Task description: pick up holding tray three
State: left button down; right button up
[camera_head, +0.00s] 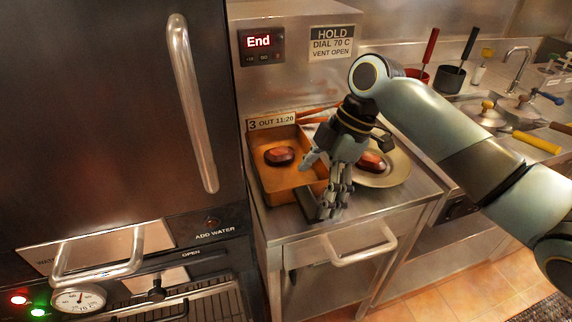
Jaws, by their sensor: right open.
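Holding tray three (268,189) is an orange-brown rectangular tray on the steel counter, with a sign reading "3 OUT 11:20" (271,121) at its back edge. A browned piece of food (280,156) lies in it. My right gripper (328,196) is open and points down at the tray's right side, in front of part of its right wall. I cannot tell whether its fingers touch the tray. My left gripper is not in view.
A round plate (400,172) with another browned piece (371,163) stands right of the tray, partly behind my right gripper. A dark cabinet with a long handle (190,105) stands close on the left. A drawer handle (360,250) juts out below the counter.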

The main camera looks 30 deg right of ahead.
aim_at(307, 200)
jog(key=p+x, duration=0.1)
jog(key=x, duration=0.4)
jog(key=shift+w, duration=0.15)
jog(key=c, duration=1.3)
